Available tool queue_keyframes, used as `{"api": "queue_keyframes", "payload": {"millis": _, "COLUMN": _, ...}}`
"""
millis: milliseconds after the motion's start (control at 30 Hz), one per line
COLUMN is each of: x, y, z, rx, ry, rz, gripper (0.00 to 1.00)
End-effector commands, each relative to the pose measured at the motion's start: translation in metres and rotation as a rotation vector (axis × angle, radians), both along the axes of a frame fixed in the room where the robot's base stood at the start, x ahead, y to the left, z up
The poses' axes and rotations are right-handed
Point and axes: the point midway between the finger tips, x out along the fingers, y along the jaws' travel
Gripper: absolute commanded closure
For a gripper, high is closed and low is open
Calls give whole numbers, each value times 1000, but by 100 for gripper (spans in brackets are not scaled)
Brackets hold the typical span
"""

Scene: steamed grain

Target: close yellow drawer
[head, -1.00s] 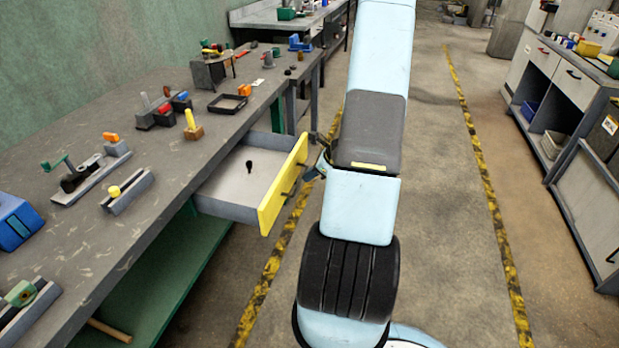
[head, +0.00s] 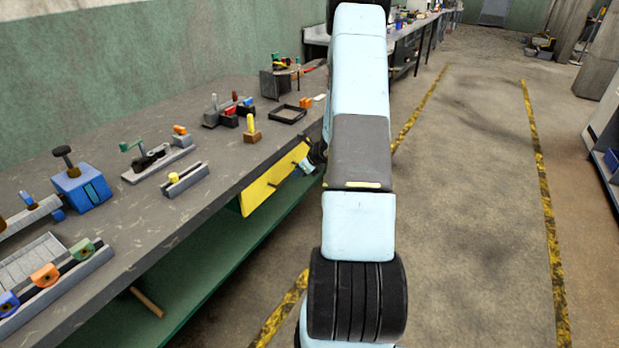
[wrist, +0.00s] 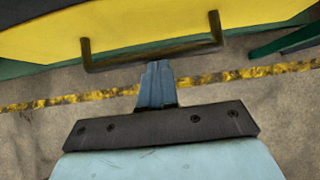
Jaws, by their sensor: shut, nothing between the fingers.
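The yellow drawer front (head: 272,182) sits under the edge of the workbench (head: 135,235), about flush with it in the head view. No drawer interior shows. In the wrist view the yellow front (wrist: 45,38) fills the top, with its dark bar handle (wrist: 150,54) across the middle. My gripper (wrist: 157,68) is shut and empty, its blue fingertips right at the handle bar; I cannot tell whether they touch it. In the head view my gripper (head: 306,166) is at the right end of the drawer front, partly hidden by my arm.
The bench top holds a blue block vise (head: 82,188), a black tray (head: 288,115) and several small fixtures. A green shelf (head: 200,265) runs below the bench. Open floor (head: 470,210) with yellow-black tape lines lies to the right.

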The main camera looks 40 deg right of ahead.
Motion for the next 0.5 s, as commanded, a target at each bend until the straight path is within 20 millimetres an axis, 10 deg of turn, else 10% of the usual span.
{"api": "queue_keyframes", "payload": {"millis": 500, "x": 19, "y": 8, "z": 1, "rx": 2, "ry": -6, "rz": 2, "gripper": 100}}
